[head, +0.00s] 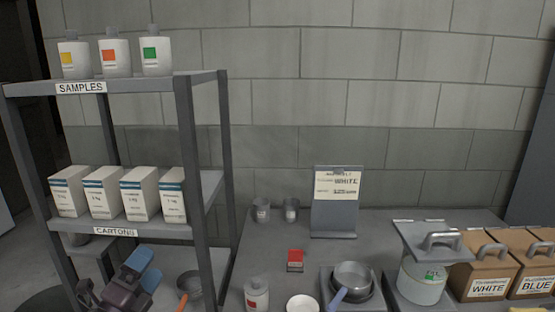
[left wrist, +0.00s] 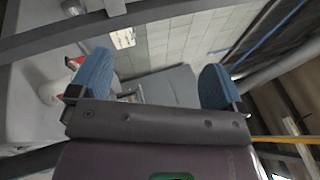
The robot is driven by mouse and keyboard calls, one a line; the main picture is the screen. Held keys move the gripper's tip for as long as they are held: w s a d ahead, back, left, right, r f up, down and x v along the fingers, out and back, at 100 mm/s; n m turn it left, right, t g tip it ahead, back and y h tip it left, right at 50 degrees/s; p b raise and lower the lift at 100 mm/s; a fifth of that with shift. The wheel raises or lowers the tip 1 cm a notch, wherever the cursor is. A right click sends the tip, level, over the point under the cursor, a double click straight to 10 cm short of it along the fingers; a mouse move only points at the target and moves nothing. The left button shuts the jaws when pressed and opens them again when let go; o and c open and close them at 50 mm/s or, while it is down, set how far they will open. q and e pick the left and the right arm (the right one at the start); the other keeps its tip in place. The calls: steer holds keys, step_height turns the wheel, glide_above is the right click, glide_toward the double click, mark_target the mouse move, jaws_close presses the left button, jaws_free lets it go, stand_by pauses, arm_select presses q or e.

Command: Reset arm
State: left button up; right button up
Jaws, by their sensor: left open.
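My left gripper (head: 146,269) is at the lower left of the head view, in front of the shelf rack and below its cartons shelf. Its two blue fingers are apart. In the left wrist view the gripper (left wrist: 155,78) also shows open, with nothing between the fingers. My right gripper is in neither view.
A dark metal rack (head: 186,130) holds three sample bottles on top and several cartons (head: 140,193) below.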

arm_select(q)
steer(key=s+a+f+n+g+y+b, duration=0.1)
steer(key=s+f+n+g+y, duration=0.2)
steer(key=f+n, duration=0.6)
steer(key=s+a+f+n+g+y+b, duration=0.1)
steer(key=s+f+n+y+b, duration=0.1)
steer(key=s+f+n+y, duration=0.45)
steer(key=s+d+f+n+g+h+b, duration=0.2)
steer(key=s+f+n+g, duration=0.3)
steer(key=s+f, duration=1)
step_height(320, 180, down, 3)
steer(key=n+b, duration=0.1)
steer(key=n, duration=0.2)
steer(key=shift+s+f+n+b, duration=0.15)
steer(key=shift+f+n+b, duration=0.05)
steer(key=shift+n+b, duration=0.15)
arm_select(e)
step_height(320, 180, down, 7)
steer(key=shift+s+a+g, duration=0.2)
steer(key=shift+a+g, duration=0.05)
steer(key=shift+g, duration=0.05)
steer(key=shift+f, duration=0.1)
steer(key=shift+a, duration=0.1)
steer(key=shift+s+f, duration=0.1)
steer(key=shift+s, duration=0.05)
